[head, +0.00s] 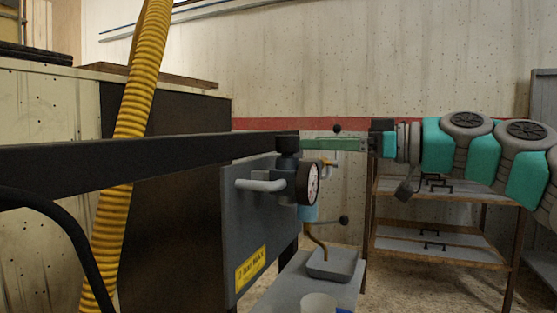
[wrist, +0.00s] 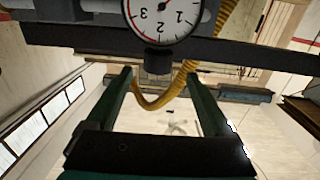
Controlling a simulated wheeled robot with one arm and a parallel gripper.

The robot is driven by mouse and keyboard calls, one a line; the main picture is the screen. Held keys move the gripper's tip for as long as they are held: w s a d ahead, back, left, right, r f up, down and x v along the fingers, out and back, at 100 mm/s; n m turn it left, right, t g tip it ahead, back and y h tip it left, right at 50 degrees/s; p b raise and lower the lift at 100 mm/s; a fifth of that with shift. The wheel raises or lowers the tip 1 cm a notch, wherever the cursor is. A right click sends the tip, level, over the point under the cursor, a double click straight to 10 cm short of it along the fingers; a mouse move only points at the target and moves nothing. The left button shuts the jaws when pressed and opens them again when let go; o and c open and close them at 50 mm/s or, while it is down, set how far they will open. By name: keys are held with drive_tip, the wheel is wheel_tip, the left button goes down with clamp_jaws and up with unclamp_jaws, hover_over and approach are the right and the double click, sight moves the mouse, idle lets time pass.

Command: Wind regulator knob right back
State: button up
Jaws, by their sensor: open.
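The regulator is mounted on a grey panel (head: 247,220) in the head view. Its round white dial gauge (head: 313,184) faces right, and its dark knob (head: 288,143) sits on top. My gripper (head: 304,143) reaches in level from the right at knob height, its green fingers pointing left. In the wrist view the gauge (wrist: 163,15) appears upside down at the top. The knob (wrist: 158,62) shows below it, between the two fingertips of my gripper (wrist: 159,73). The fingers are open, with a gap visible on each side of the knob. Contact is not visible.
A long black beam (head: 140,152) crosses the head view toward the knob. A yellow ribbed hose (head: 140,95) hangs at the left. A grey tray (head: 332,264) and a lever with a black ball (head: 344,220) are below the gripper. A shelf rack (head: 440,245) stands behind my arm.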

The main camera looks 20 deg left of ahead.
sight(288, 140)
drive_tip(key=shift+t, duration=0.5)
drive_tip(key=shift+w+a+r, duration=0.1)
drive_tip(key=shift+w+a, duration=0.1)
drive_tip(key=shift+a, duration=0.95)
drive_tip(key=shift+w+a+f, duration=0.1)
drive_tip(key=shift+w+a, duration=0.1)
drive_tip(key=shift+a, duration=0.95)
drive_tip(key=shift+w+a+r, duration=0.1)
drive_tip(key=shift+w+a, duration=0.1)
drive_tip(key=shift+a, duration=0.95)
drive_tip(key=shift+c, duration=0.2)
drive_tip(key=c, duration=1.3)
